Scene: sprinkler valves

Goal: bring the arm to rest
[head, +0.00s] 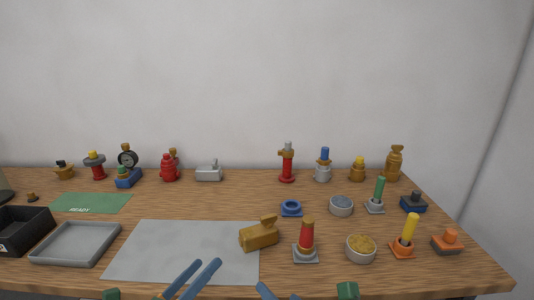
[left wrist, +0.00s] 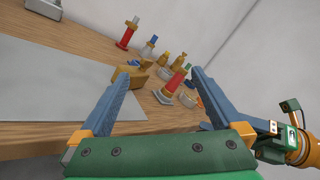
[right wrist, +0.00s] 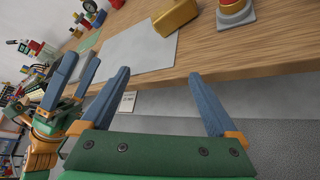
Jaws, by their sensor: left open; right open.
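My left gripper (head: 207,264) is at the lower middle of the head view, its blue fingers over the front part of the grey mat. In the left wrist view its fingers (left wrist: 162,73) are spread with nothing held between them. My right gripper (head: 277,291) barely shows at the bottom edge of the head view, right of the left one. In the right wrist view its fingers (right wrist: 159,73) are apart and empty, in front of the table edge. The left gripper also shows at the left of that view (right wrist: 77,66).
The grey mat (head: 190,245) is bare. A brass valve block (head: 258,236) sits at its right edge. A grey tray (head: 77,243) and black bin (head: 22,231) are left.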

